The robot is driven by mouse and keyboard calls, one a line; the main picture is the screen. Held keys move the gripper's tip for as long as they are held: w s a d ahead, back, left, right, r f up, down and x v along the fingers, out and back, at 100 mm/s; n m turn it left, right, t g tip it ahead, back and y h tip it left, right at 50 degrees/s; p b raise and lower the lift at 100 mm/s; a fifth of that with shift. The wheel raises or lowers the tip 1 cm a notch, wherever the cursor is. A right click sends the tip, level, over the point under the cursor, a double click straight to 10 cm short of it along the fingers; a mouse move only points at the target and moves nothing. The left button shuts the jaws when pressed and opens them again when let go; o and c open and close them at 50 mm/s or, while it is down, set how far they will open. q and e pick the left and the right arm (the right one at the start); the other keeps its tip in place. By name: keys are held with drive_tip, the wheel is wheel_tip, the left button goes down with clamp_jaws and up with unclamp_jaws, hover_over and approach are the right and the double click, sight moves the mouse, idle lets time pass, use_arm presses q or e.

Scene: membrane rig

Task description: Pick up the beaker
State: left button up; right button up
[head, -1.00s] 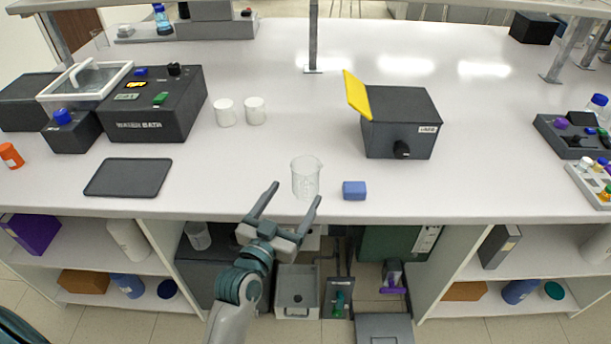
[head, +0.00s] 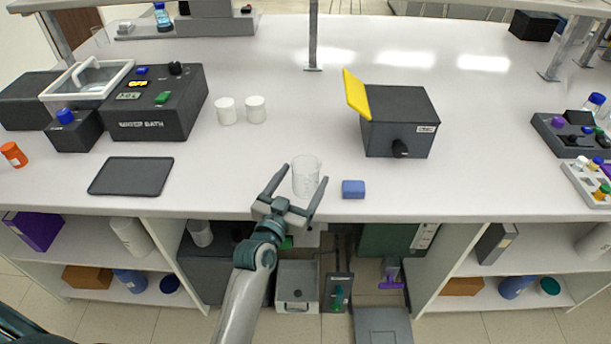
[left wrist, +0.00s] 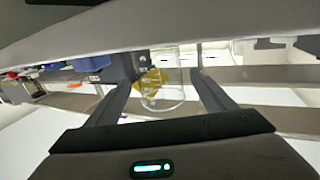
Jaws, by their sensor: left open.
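A clear glass beaker (head: 306,176) stands upright near the front edge of the white bench. My left gripper (head: 301,187) is open, with one finger to each side of the beaker's front part. In the left wrist view the beaker (left wrist: 166,85) shows between the two spread fingers of the left gripper (left wrist: 163,88). I cannot tell whether either finger touches the glass. My right gripper is not in view.
A blue block (head: 353,189) lies just right of the beaker. A dark box with a yellow flap (head: 396,125) stands behind it. A dark flat pad (head: 131,176) and a water bath (head: 155,105) are to the left. Two white cups (head: 240,110) stand further back.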

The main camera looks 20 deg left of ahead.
use_arm(q)
drive_tip(key=shift+w+d, duration=0.1)
drive_tip(key=shift+w, duration=1.25)
drive_tip(key=shift+c, duration=0.6)
drive_tip(key=c, duration=1.1)
drive_tip(key=shift+o, duration=0.2)
drive_tip(key=shift+o, duration=0.2)
drive_tip(key=shift+r+p, duration=0.15)
drive_tip(key=shift+p, duration=0.2)
